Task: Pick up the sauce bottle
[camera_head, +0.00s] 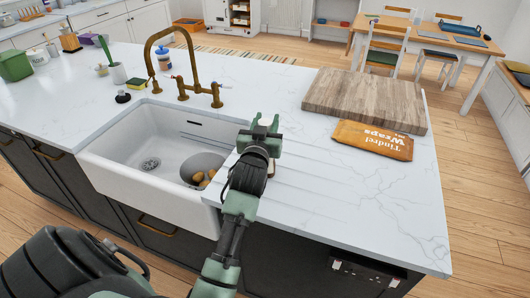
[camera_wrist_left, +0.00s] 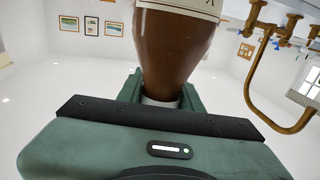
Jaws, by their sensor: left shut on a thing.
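My left gripper (camera_head: 264,132) is over the counter edge, just right of the sink. In the left wrist view, the brown sauce bottle (camera_wrist_left: 175,50) with a pale label edge tapers to a light collar (camera_wrist_left: 160,101) between the jaws of my left gripper (camera_wrist_left: 160,108). The gripper is shut on the bottle's narrow neck end. My right gripper is not in view.
The white sink (camera_head: 130,190) holds a grey bowl (camera_head: 190,163) with brown round items. A brass faucet (camera_head: 183,65) stands behind it. A wooden board (camera_head: 365,98) and an orange wraps packet (camera_head: 372,140) lie to the right. The front right counter is clear.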

